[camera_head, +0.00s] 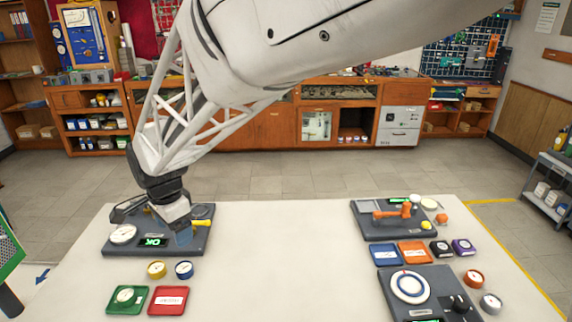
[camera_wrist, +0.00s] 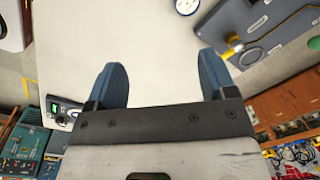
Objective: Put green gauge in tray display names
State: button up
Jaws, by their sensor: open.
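In the head view a round white-faced gauge (camera_head: 125,295), which looks green-rimmed, lies in the green tray (camera_head: 113,309) at the front left. A red tray (camera_head: 168,309) with a white label sits right beside it. A blue tray (camera_head: 386,262) and an orange tray (camera_head: 415,260), both labelled, lie on the right of the table. My gripper (camera_head: 184,238) is over the left test station, behind and right of the green tray. In the wrist view my gripper (camera_wrist: 163,80) has its blue fingers spread, with only pale table between them.
Black (camera_head: 441,248), purple (camera_head: 463,246), orange (camera_head: 473,278) and grey (camera_head: 490,303) gauges are at right. The table's middle is clear.

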jog(key=s+d+r+n+t, duration=0.1)
jog(key=s+d+r+n, duration=0.15)
jog(key=d, duration=0.95)
jog(key=s+d+r+n, duration=0.2)
jog(key=d+r, duration=0.2)
jog(key=d, duration=0.9)
jog(key=s+d+f+n+t, duration=0.1)
jog(key=s+d+n, duration=0.3)
jog(key=s+d, duration=1)
jog(key=shift+s+d+h, duration=0.3)
jog(key=shift+s+d, duration=0.1)
jog(key=shift+d, duration=0.7)
jog(key=shift+f, duration=0.1)
